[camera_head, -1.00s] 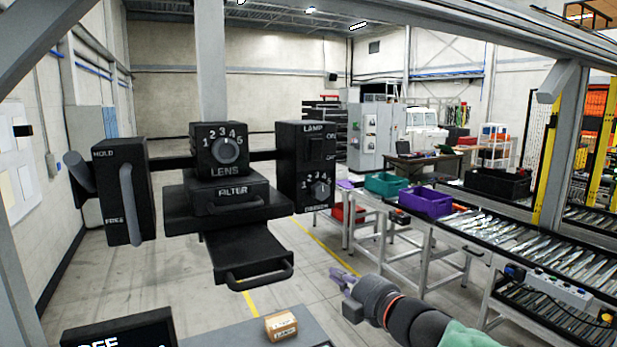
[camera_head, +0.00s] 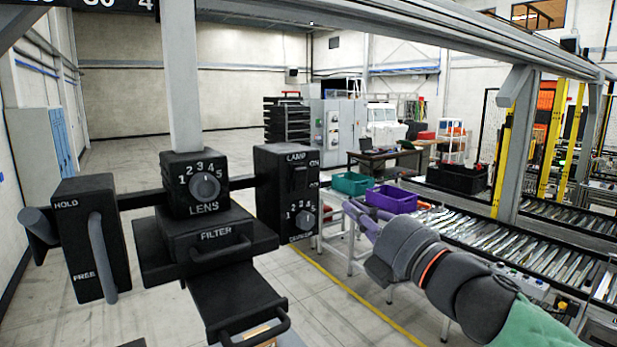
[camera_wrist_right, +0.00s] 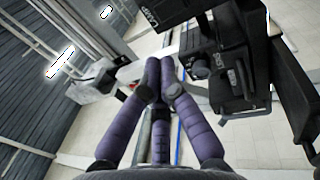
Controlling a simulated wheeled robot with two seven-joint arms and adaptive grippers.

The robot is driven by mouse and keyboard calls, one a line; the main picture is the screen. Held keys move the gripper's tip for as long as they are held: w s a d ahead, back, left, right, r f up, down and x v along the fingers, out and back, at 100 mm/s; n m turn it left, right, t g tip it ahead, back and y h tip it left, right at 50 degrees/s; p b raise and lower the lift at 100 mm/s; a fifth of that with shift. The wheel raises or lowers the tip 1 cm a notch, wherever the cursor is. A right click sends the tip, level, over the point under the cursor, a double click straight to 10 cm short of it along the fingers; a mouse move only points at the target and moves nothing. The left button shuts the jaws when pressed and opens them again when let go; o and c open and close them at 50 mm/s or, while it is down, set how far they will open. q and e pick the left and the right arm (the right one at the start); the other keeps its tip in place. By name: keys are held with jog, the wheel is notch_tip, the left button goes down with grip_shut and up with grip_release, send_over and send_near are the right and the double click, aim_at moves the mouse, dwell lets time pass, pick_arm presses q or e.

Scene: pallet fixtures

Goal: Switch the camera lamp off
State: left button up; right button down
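The black lamp box (camera_head: 270,205) stands right of the lens block in the head view. It has a LAMP label, a dark switch (camera_head: 299,178) between an upper ON mark and a lower mark, and a numbered knob (camera_head: 305,219) below. The switch's position is too dark to tell. My right gripper (camera_head: 358,214) is right of the lamp box, apart from it in the picture. In the wrist view its purple fingers (camera_wrist_right: 160,78) converge with the tips close together, holding nothing visible. A LAMP-labelled box (camera_wrist_right: 168,10) shows at the top there. My left gripper is out of view.
The lens block (camera_head: 190,176), filter drawer (camera_head: 215,236) and HOLD/FREE lever box (camera_head: 85,240) stand left of the lamp box. A teal bin (camera_head: 352,183) and purple bin (camera_head: 392,200) are behind my right gripper. A conveyor (camera_head: 500,243) runs at the right.

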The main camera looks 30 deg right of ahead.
aim_at(301, 170)
jog(key=b+x, duration=0.1)
jog(key=x, duration=1.2)
jog(key=shift+w+a, duration=0.1)
jog(key=shift+w, duration=0.4)
jog(key=shift+r, duration=0.1)
jog(key=shift+w+r+p, duration=0.25)
jog(key=shift+w+p, duration=0.1)
jog(key=shift+w, duration=0.05)
jog(key=shift+s, duration=0.1)
jog(key=shift+f, duration=0.1)
jog(key=shift+a, duration=0.1)
